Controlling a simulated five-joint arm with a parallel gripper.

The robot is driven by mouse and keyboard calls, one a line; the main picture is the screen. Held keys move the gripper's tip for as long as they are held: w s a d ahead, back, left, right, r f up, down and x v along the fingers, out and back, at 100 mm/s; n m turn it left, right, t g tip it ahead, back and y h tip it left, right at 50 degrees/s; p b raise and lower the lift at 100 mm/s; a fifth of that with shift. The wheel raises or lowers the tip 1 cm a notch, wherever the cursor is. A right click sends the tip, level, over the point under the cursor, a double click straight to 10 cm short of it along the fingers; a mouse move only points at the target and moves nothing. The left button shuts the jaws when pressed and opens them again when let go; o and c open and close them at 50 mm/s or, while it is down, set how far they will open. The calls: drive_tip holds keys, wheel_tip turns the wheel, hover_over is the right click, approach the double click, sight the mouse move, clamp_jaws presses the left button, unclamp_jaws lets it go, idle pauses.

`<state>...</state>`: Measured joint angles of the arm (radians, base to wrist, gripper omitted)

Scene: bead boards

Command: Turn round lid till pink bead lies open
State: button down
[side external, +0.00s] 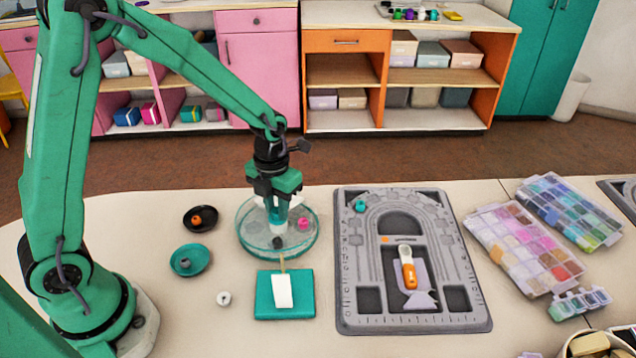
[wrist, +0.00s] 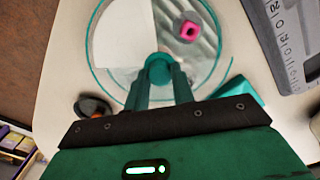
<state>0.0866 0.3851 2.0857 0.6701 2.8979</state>
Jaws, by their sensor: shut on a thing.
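A round clear box (side external: 243,243) with a teal rim stands on the table, and it also shows in the wrist view (wrist: 93,62). Its round lid has a teal knob (wrist: 158,70) at the centre. My gripper (side external: 279,208) points down over the middle, its fingers (wrist: 161,84) shut on the knob. A plain white wedge (wrist: 122,35), which looks like the lid's opening, lies at the upper left in the wrist view. The pink bead (wrist: 188,31) lies right of that wedge, in a grey streaked part that seems covered. It shows right of my gripper in the side view (side external: 304,224).
A black dish (side external: 189,226) with an orange bead and a teal dish (side external: 203,266) with a grey bead stand left. A white bead (side external: 224,298) lies nearby. A teal pad (side external: 264,310) is in front. A grey bead board (side external: 345,318) and bead boxes (side external: 524,248) lie right.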

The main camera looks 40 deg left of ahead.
sight(277, 210)
idle(0.3)
drive_tip(key=c, duration=1.2)
unclamp_jaws()
drive_tip(key=shift+o, duration=0.2)
drive_tip(key=shift+r, duration=3.9)
